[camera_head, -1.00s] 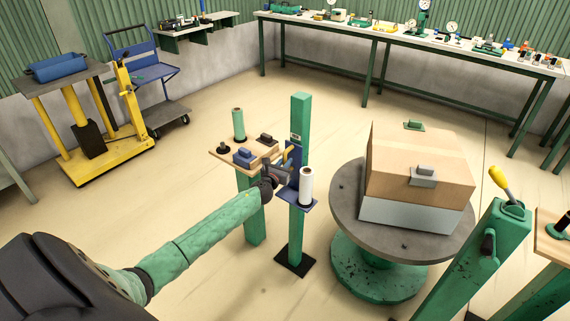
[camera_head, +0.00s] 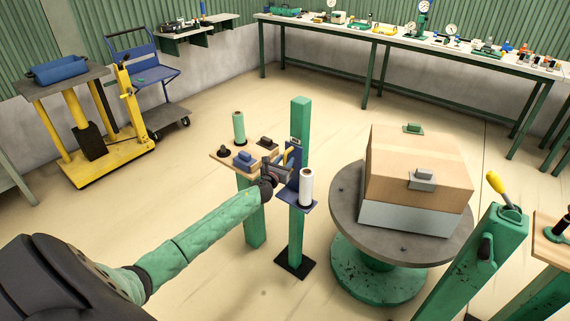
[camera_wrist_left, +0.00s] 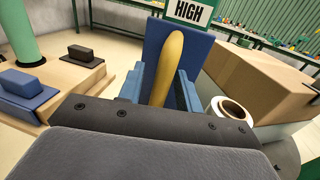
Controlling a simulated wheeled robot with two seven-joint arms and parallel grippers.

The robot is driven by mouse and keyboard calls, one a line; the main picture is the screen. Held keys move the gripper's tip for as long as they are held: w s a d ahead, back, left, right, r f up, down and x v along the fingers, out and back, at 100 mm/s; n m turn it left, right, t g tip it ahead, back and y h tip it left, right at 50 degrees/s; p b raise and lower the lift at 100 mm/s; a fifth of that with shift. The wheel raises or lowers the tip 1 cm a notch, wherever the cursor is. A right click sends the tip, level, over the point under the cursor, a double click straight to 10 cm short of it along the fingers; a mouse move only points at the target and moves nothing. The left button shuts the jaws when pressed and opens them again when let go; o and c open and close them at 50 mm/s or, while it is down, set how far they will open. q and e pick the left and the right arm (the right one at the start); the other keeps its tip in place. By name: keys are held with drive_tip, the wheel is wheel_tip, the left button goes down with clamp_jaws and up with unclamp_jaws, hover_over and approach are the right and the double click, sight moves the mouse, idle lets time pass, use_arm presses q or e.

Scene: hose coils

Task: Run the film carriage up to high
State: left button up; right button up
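The film carriage (camera_head: 306,203) is a blue bracket on a green mast (camera_head: 300,115), with a white film roll (camera_head: 306,186) standing on its shelf. Its yellow handle (camera_wrist_left: 170,62) stands up in front of the blue back plate (camera_wrist_left: 150,38) in the left wrist view. A HIGH label (camera_wrist_left: 187,12) shows on the mast just above that plate. My left gripper (camera_head: 281,170) is at the handle; its blue fingers lie on both sides and appear closed on it. The lower handle is hidden by the gripper. The roll's top (camera_wrist_left: 232,110) shows right of the gripper. My right gripper is out of view.
A turntable (camera_head: 345,215) with a large carton (camera_head: 420,160) stands right of the mast. A wooden-topped stand (camera_head: 222,157) with a green roll (camera_head: 239,126) and small blocks is close on the left. A green post (camera_head: 470,270) with a yellow lever stands front right.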

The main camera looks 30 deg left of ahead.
use_arm(q)
drive_tip(key=shift+s+f, duration=0.1)
drive_tip(key=shift+f, duration=0.2)
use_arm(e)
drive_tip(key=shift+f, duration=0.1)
